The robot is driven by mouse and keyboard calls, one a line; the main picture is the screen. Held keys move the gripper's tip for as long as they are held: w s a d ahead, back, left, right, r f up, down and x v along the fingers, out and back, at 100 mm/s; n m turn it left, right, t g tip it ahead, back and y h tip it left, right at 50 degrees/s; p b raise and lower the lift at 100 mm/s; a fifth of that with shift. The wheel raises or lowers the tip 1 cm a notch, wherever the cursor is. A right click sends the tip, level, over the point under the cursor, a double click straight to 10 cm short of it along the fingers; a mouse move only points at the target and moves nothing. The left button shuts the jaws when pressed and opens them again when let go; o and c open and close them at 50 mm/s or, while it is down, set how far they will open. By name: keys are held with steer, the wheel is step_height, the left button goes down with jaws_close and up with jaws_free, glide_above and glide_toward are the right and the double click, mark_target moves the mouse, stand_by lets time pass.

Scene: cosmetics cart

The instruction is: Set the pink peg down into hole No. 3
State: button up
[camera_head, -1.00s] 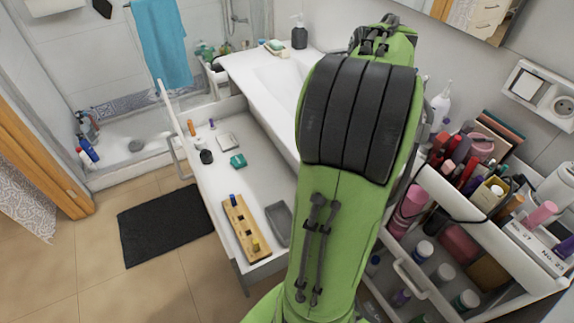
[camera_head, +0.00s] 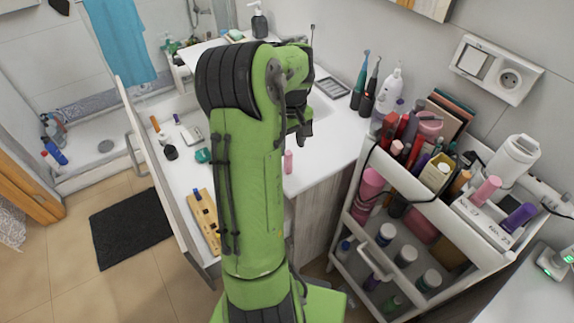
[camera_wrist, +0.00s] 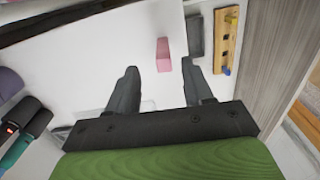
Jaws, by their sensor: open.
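The pink peg (camera_head: 288,161) stands upright near the front edge of the white counter. In the wrist view the peg (camera_wrist: 163,54) is just beyond my fingertips, roughly in line with the gap between them. My gripper (camera_wrist: 159,72) is open and empty. In the head view my gripper (camera_head: 301,134) hangs above the peg, partly hidden by my arm. The wooden hole board (camera_head: 208,228) lies in the open drawer, partly behind my arm. It also shows in the wrist view (camera_wrist: 226,43), with a blue peg (camera_wrist: 227,71) and a yellow one in it. No hole number is readable.
A grey tray (camera_wrist: 195,36) lies beside the board. The drawer also holds small items such as a teal box (camera_head: 203,156). Toothbrushes and a white bottle (camera_head: 389,91) stand on the counter, right of my gripper. A crowded cosmetics cart (camera_head: 447,193) stands at right.

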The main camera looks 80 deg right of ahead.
mark_target(288, 152)
steer(key=f, duration=0.4)
steer(key=f+b, duration=0.1)
steer(key=f, duration=0.1)
steer(key=shift+w+f, duration=0.3)
steer(key=shift+w, duration=0.05)
steer(key=shift+r, duration=0.1)
jaws_close()
